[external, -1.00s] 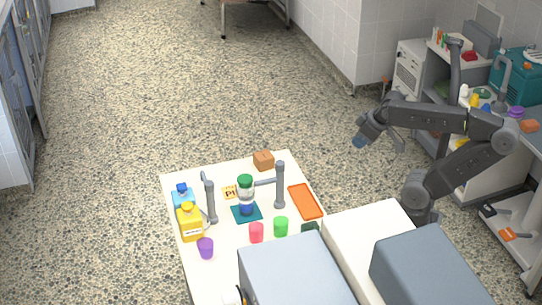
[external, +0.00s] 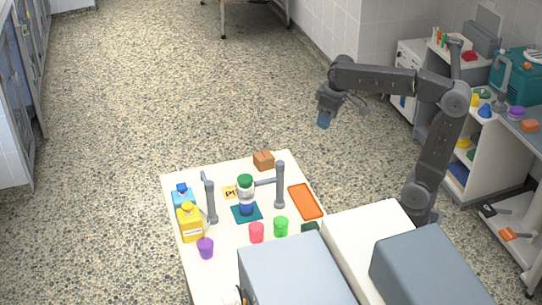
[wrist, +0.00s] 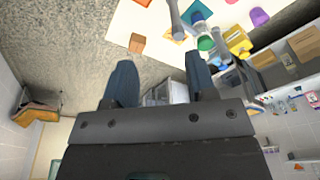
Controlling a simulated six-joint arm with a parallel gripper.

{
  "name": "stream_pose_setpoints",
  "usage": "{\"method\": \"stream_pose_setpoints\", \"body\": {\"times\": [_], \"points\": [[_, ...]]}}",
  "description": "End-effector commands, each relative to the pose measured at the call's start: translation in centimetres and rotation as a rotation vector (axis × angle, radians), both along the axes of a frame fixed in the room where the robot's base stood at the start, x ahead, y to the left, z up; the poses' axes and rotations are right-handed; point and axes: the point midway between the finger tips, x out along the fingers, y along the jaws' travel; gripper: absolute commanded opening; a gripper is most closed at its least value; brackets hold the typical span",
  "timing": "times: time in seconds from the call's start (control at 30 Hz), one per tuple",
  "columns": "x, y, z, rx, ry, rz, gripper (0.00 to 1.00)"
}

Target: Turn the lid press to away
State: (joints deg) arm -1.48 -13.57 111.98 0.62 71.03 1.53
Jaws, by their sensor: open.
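Two grey posts stand on the white table. The right post (external: 280,188) has a level arm reaching left toward a jar with a green lid (external: 245,181); this looks like the lid press. The left post (external: 210,202) has a bent top. I cannot tell whether the arm touches the jar. My gripper (external: 324,120) hangs in the air beyond the table's back right corner, apart from everything. In the wrist view my gripper (wrist: 160,82) is open and empty, and the green lid (wrist: 205,43) shows past the right finger.
A brown block (external: 263,161) sits at the back edge, an orange tray (external: 305,202) at the right. Blue (external: 182,197) and yellow (external: 190,224) bottles stand left. Purple (external: 205,249), red (external: 256,233) and green (external: 281,227) cups stand in front. Grey boxes (external: 295,270) fill the near side.

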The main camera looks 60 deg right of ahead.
Motion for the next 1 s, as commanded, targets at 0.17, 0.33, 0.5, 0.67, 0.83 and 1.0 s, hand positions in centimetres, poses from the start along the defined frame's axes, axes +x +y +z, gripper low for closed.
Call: {"method": "stream_pose_setpoints", "body": {"times": [0.17, 0.33, 0.5, 0.67, 0.83, 1.0], "points": [[6.2, 0.8, 0.1, 0.001, 0.165, 0.002, 0.59], [11.5, 1.6, -1.3, -0.001, 0.315, 0.004, 0.59], [15.7, 2.5, -3.9, -0.007, 0.454, 0.005, 0.59], [17.8, 3.0, -6.0, -0.013, 0.541, 0.007, 0.59], [18.5, 3.2, -6.9, -0.015, 0.578, 0.007, 0.59], [18.1, 3.2, -7.9, -0.015, 0.580, 0.007, 0.59]]}}
